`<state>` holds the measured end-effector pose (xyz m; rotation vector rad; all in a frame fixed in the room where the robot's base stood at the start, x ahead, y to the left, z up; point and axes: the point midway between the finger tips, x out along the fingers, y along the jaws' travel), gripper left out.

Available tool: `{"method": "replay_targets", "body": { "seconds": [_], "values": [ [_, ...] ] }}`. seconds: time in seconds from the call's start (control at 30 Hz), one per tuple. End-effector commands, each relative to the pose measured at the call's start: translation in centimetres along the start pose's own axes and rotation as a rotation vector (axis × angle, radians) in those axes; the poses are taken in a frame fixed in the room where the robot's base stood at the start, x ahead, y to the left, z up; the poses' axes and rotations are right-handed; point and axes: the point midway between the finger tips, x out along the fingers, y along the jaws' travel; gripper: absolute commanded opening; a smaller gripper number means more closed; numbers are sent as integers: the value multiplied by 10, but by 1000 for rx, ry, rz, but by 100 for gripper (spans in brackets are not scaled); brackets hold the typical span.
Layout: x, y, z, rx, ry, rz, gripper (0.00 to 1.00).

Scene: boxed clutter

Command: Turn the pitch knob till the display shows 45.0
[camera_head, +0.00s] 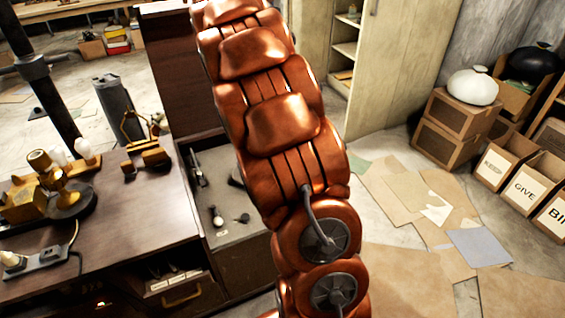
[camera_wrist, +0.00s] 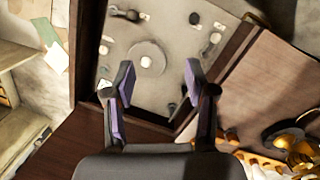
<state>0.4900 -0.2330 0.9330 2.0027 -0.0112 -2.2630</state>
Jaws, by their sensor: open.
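A grey control panel (camera_wrist: 170,85) is set into the dark wooden desk. In the wrist view it carries a round dial with a pale centre (camera_wrist: 146,61) and several smaller knobs and switches, such as one at the upper right (camera_wrist: 215,38). I cannot tell which is the pitch knob, and no display reading is legible. In the head view the panel (camera_head: 225,240) is partly hidden behind my copper arm. My gripper (camera_wrist: 158,74) is open and empty, its purple-padded fingers apart and seen over the panel near the dial. It is hidden in the head view.
A raised wooden side (camera_wrist: 88,50) borders the panel. Cardboard boxes (camera_head: 455,115) stand at the right, and papers (camera_head: 400,190) lie on the floor.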

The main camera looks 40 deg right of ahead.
Motion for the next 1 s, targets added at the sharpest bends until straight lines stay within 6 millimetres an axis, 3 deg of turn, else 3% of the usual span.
{"method": "replay_targets", "body": {
  "seconds": [0.03,0.3,0.6,0.8,1.0],
  "values": [
    [15,14,-11,-11,1,1,56],
    [71,78,-52,-105,10,-6,56],
    [142,142,-84,-226,50,-30,56],
    [187,176,-96,-305,94,-46,56],
    [214,194,-100,-354,128,-59,56]
  ]
}}
